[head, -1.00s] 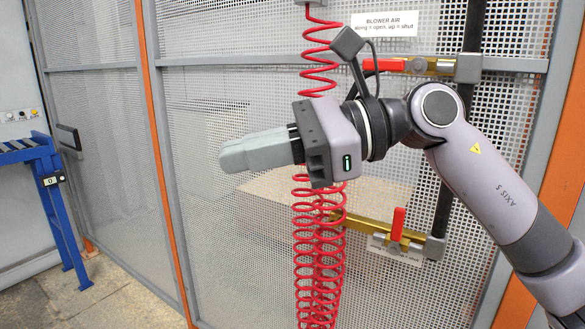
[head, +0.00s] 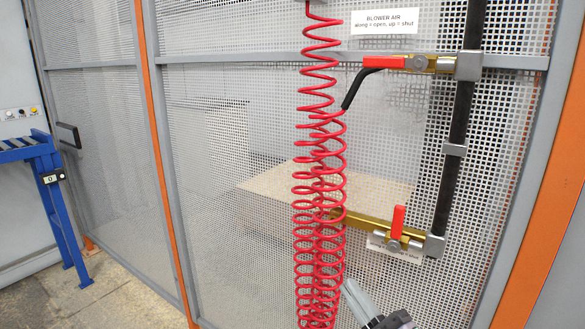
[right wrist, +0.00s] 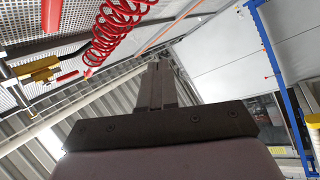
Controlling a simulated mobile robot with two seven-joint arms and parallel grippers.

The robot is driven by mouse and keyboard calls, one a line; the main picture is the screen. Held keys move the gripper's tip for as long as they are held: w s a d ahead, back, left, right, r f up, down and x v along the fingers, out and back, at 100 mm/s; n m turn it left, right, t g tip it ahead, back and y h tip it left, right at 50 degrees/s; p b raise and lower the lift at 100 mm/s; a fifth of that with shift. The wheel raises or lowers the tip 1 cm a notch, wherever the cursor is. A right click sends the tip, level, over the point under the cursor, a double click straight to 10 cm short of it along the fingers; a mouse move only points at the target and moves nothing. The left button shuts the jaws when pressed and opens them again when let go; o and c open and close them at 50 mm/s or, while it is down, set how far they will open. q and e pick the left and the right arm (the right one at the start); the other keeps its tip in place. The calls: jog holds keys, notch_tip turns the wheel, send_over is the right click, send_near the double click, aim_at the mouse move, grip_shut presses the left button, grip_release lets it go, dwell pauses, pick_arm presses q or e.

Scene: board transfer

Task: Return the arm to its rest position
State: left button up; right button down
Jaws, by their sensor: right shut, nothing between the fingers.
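My right gripper (head: 352,290) shows at the bottom edge of the head view, low in front of the mesh panel. Only its grey fingers and a dark part of its body are in the picture. In the right wrist view its fingers (right wrist: 157,68) lie together, shut and empty. The rest of my right arm is out of the head view. My left gripper is not in view.
The upper valve's red handle (head: 384,63) lies along its brass pipe, below a "BLOWER AIR" label (head: 390,21). The lower valve's red handle (head: 398,222) points up. A coiled red hose (head: 318,180) hangs close to my gripper. A blue frame (head: 62,215) stands left.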

jog(key=s+d+f+m+g+h, duration=0.3)
jog(key=s+f+m, duration=0.2)
jog(key=f, duration=0.4)
jog(key=s+d+f+m+g+h, duration=0.3)
jog(key=s+f+m, duration=0.1)
jog(key=s+f, duration=0.4)
jog(key=s+d+f+m+g+h, duration=0.2)
jog(key=s+d+f+m, duration=0.2)
jog(key=s+f, duration=0.3)
notch_tip(320, 180, down, 5)
jog(key=shift+s+r+m+g+h, duration=0.15)
jog(key=shift+m+g+h, duration=0.25)
jog(key=shift+m, duration=0.4)
